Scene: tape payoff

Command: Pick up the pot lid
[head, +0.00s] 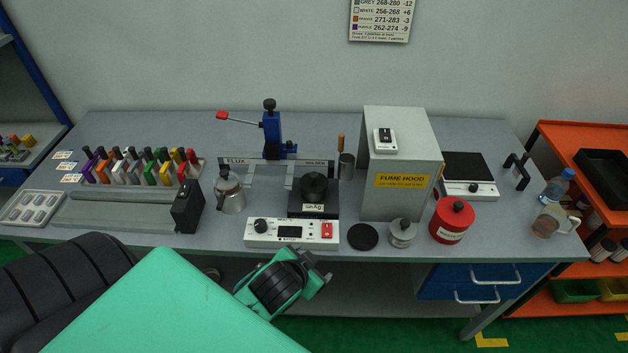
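The pot lid (314,184) looks like the dark domed cover with a knob on the black pot (313,207), which carries a small white label and stands mid-bench. The lid sits on the pot, though the seam between them is hard to make out. My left arm comes in from the lower left. Its green and black end, with the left gripper (312,272), is in front of the bench's front edge, nearer to me than the pot and apart from it. Its fingers are too unclear to tell open from shut. My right gripper is not in view.
A white control box (292,233) stands in front of the pot. A flat black disc (363,236), a grey canister (402,233) and a red canister (452,221) lie to its right. The fume hood (402,165) rises behind them. A moka pot (229,191) stands left.

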